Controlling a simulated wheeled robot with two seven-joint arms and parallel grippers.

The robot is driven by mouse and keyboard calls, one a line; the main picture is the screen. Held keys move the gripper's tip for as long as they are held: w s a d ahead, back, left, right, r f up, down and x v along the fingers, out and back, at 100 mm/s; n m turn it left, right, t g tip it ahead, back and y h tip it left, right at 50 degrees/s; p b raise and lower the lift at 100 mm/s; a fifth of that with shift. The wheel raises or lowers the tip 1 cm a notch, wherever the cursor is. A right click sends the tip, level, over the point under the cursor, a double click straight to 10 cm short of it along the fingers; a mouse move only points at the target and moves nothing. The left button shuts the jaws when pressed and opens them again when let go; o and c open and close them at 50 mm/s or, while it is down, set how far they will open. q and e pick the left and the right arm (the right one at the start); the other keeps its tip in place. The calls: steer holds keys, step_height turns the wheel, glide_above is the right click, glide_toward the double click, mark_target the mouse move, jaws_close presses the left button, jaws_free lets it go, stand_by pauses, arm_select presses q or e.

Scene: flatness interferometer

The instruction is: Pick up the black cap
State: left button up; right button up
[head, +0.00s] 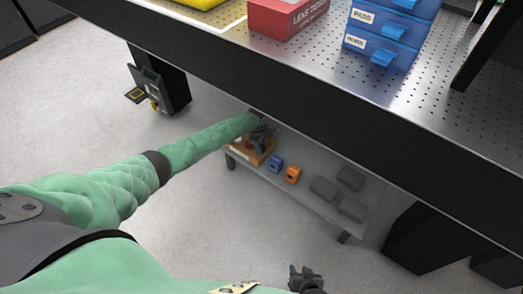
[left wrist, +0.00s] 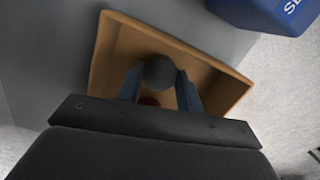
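The black cap (left wrist: 160,72) shows as a dark round shape over the wooden tray (left wrist: 106,50) in the left wrist view. My left gripper (left wrist: 160,80) reaches down into the tray, with one finger on each side of the cap. The fingers are apart, close to the cap's sides; I cannot tell whether they touch it. A small dark red patch (left wrist: 148,101) shows between the fingers. In the head view my left gripper (head: 262,138) is over the tray (head: 240,150) on the low shelf, and hides the cap. My right gripper (head: 306,279) is at the bottom edge, far from the tray.
The grey shelf (head: 312,198) sits under the perforated bench top (head: 325,70), whose black edge overhangs it. A blue block (head: 275,163), an orange block (head: 292,175) and several dark grey blocks (head: 324,189) stand right of the tray. The floor in front is clear.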

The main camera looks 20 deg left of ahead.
arm_select(q)
steer(key=shift+c, duration=0.7)
steer(key=shift+r, duration=0.1)
